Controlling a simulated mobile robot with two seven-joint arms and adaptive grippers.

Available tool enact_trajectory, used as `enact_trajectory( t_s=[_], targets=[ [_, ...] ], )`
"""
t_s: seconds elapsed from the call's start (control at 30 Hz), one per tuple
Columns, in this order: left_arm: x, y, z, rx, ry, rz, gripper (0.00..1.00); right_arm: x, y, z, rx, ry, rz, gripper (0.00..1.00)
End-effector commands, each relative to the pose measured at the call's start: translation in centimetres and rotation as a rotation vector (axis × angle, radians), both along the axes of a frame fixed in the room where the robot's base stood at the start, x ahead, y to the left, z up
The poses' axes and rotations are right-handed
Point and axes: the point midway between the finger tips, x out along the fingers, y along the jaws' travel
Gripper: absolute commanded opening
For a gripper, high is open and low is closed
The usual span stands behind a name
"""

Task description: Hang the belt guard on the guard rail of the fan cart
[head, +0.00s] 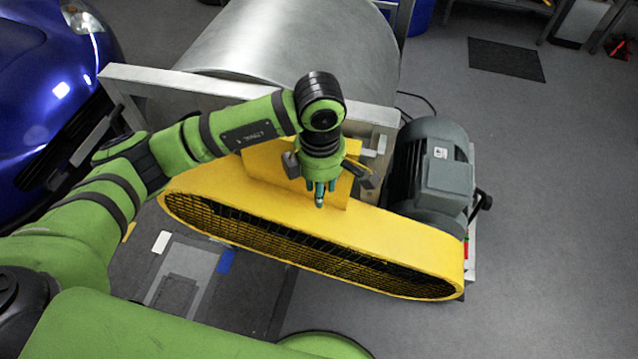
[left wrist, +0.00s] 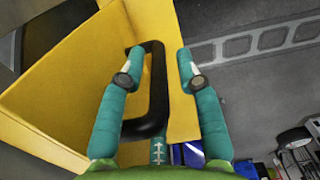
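The yellow belt guard (head: 390,238), long with rounded ends and a dark mesh face, lies along the near side of the cart frame. Its upright yellow plate (head: 340,190) is behind my left gripper (head: 320,192). In the left wrist view, a black loop handle (left wrist: 160,100) on the yellow guard (left wrist: 60,100) sits between the spread fingers of my left gripper (left wrist: 160,58). The fingers are apart, and I cannot tell whether one touches the handle. A grey metal frame (head: 180,83) runs behind the guard; whether the guard rests on its rail is hidden. My right gripper is not in view.
A large silver drum (head: 290,45) stands behind the frame, and a grey-green motor (head: 435,165) stands at the guard's right end. A blue car (head: 40,100) is at left. The floor (head: 560,200) at right is clear, with a dark mat (head: 505,60) farther back.

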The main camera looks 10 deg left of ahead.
Motion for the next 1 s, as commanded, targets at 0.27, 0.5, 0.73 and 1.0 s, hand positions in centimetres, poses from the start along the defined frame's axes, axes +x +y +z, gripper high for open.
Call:
enact_trajectory(
  t_s=[0.27,0.5,0.73,1.0],
  targets=[
    [-0.1,0.1,-0.3,0.005,0.005,0.001,0.43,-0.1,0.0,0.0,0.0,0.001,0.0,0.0],
    [0.1,0.1,2.0,0.004,-0.001,0.0,0.43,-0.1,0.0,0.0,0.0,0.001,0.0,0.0],
    [0.2,0.1,7.1,0.003,-0.005,0.0,0.43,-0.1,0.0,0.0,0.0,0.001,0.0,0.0],
    [0.2,0.0,11.2,0.002,-0.001,0.0,0.43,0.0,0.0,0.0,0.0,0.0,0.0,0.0]
  ],
)
